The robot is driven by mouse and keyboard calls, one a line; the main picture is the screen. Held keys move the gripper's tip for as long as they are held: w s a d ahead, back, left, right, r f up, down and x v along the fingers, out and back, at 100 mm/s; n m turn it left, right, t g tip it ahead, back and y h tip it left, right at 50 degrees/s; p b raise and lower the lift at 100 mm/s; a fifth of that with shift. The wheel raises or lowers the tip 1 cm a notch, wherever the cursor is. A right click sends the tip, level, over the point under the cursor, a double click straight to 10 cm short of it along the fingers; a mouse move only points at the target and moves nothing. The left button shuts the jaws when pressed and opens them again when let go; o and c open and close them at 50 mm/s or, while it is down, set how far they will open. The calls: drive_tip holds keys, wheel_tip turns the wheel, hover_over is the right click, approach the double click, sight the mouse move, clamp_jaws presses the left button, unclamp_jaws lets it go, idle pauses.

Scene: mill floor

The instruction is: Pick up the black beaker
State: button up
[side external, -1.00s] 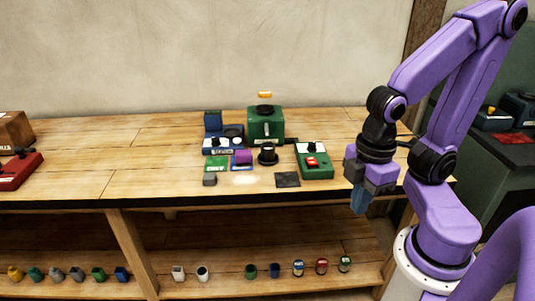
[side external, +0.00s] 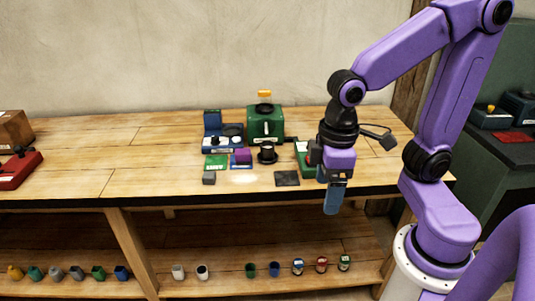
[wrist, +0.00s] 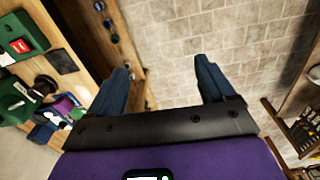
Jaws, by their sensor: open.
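A small black cup-like object, which looks like the black beaker (side external: 267,153), stands upright on the wooden table below the green machine. In the wrist view it seems to be the dark round shape (wrist: 44,84) at the left, outside my fingers. My gripper (side external: 333,204) points down to the right of the beaker, just past the table's front edge. In the wrist view my gripper (wrist: 165,75) has its two blue fingers wide apart with only tiled floor between them, so it is open and empty.
The green machine (side external: 265,121) stands behind the beaker. A blue device (side external: 222,145), a purple block (side external: 243,156), a grey block (side external: 209,179) and a black pad (side external: 287,178) lie around it. A green box (side external: 303,158) is partly hidden by my gripper. Several small cups line the lower shelf.

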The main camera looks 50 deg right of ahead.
drive_tip(key=w+a+r+m, duration=0.1)
drive_tip(key=w+r+m, duration=0.1)
drive_tip(key=w+m, duration=0.9)
drive_tip(key=w+d+m+h, duration=0.1)
drive_tip(key=w+d+m, duration=0.15)
drive_tip(key=w, duration=0.45)
drive_tip(key=w+d+m, duration=0.2)
drive_tip(key=w+m, duration=0.1)
drive_tip(key=w, duration=0.5)
drive_tip(key=m+g, duration=0.1)
drive_tip(key=m, duration=1.4)
hover_over(267, 146)
drive_tip(key=a, duration=0.4)
wheel_tip(267, 146, down, 4)
drive_tip(key=r, duration=0.1)
drive_tip(key=shift+n+h, duration=0.25)
drive_tip(key=shift+h, duration=0.15)
drive_tip(key=f, duration=0.5)
drive_tip(key=s+d+f, duration=0.1)
drive_tip(key=f, duration=0.5)
drive_tip(key=d+f, duration=0.1)
drive_tip(key=f, duration=0.5)
drive_tip(key=shift+s+d+f, duration=0.1)
drive_tip(key=shift+s+d, duration=0.05)
drive_tip(key=shift+s, duration=0.2)
drive_tip(key=c, duration=1.1)
